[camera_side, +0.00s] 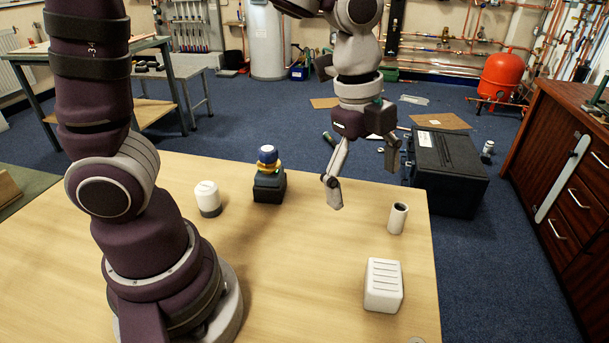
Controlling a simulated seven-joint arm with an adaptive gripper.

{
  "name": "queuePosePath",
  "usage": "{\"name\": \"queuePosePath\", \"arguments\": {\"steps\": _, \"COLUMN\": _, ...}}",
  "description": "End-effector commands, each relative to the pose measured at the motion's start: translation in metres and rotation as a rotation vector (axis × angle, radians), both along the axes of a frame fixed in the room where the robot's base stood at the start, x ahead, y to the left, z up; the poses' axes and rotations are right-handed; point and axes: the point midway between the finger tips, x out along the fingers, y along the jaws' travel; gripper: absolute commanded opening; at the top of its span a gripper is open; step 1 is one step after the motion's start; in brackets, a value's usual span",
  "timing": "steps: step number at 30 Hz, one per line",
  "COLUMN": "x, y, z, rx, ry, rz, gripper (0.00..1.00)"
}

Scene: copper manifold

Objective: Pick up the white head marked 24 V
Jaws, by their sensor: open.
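Three white pieces stand on the wooden table, and I cannot read a 24 V marking on any of them. One is a rounded white head with a dark lower band (207,196) at the left, near my arm's base. One is a small white cylinder with a dark top opening (397,219) near the right edge. One is a white box with slots on top (383,285) at the front right. My gripper (362,178) is open and empty, above the table's back right part, apart from all three.
A dark block with a brass and blue-topped fitting (268,178) stands at the table's back middle. The wooden table (310,270) is clear in its centre. A black case (447,165) lies on the floor beyond the right edge, with a cabinet (565,170) further right.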

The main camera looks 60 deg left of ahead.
Motion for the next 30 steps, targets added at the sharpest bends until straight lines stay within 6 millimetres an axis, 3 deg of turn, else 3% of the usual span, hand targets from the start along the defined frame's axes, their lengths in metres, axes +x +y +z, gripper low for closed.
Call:
{"name": "queuePosePath", "arguments": {"steps": 3, "x": 0.014, "y": -0.025, "z": -0.032, "rx": 0.082, "ry": 0.07, "rz": -0.432, "gripper": 0.85}}
{"name": "queuePosePath", "arguments": {"steps": 6, "x": 0.019, "y": -0.038, "z": -0.05, "rx": 0.117, "ry": 0.101, "rz": -0.668, "gripper": 0.85}}
{"name": "queuePosePath", "arguments": {"steps": 9, "x": 0.02, "y": -0.043, "z": -0.061, "rx": 0.132, "ry": 0.115, "rz": -0.774, "gripper": 0.85}}
{"name": "queuePosePath", "arguments": {"steps": 24, "x": 0.025, "y": -0.045, "z": -0.149, "rx": 0.132, "ry": 0.119, "rz": -0.785, "gripper": 0.85}}
{"name": "queuePosePath", "arguments": {"steps": 30, "x": 0.025, "y": -0.045, "z": -0.162, "rx": 0.132, "ry": 0.114, "rz": -0.785, "gripper": 0.85}}
